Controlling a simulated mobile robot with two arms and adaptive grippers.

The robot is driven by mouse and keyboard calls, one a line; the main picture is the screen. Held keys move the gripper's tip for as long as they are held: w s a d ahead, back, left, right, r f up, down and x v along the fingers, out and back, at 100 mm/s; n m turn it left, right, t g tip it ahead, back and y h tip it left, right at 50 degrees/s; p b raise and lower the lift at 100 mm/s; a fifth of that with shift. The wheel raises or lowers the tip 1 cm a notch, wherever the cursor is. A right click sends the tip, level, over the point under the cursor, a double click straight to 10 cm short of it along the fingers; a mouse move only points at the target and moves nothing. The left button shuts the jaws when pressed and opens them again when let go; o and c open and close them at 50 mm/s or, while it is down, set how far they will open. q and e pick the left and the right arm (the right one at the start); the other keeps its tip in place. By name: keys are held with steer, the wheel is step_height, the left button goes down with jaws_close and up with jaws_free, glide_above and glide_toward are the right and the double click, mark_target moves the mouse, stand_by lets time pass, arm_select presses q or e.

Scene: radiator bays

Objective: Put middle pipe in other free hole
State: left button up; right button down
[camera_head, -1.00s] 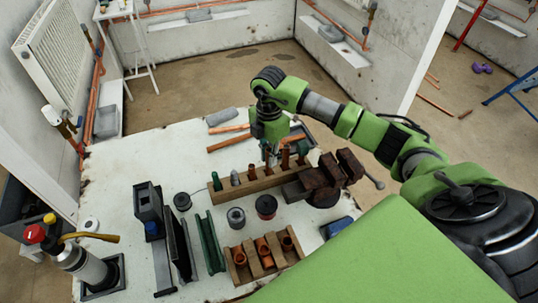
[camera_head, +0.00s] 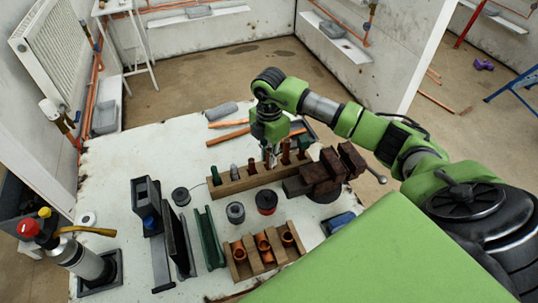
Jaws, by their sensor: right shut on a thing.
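A wooden block (camera_head: 240,184) with a row of holes lies across the white table. Upright in it from the left stand a green piece (camera_head: 215,174), a grey piece (camera_head: 234,172), a short brown piece (camera_head: 251,168) and brown-copper pipes (camera_head: 286,151) toward the right end. My right gripper (camera_head: 270,156) points down over the block, between the short brown piece and the right pipes. It is shut on a pipe, mostly hidden by the fingers. I cannot tell how deep that pipe sits in the block. My left gripper is not in view.
A rusty vise (camera_head: 328,172) stands close at the block's right end. In front are a grey spool (camera_head: 235,212), a red-black spool (camera_head: 266,202) and a wooden rack (camera_head: 284,258) with copper fittings. Loose copper pipes (camera_head: 228,141) lie behind. The table's left middle is clear.

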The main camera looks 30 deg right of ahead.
steer(key=c, duration=1.9)
jaws_free()
steer(key=shift+r, duration=0.1)
steer(key=shift+r+p, duration=2.7)
steer(key=shift+r, duration=0.75)
steer(key=shift+s+f, duration=0.1)
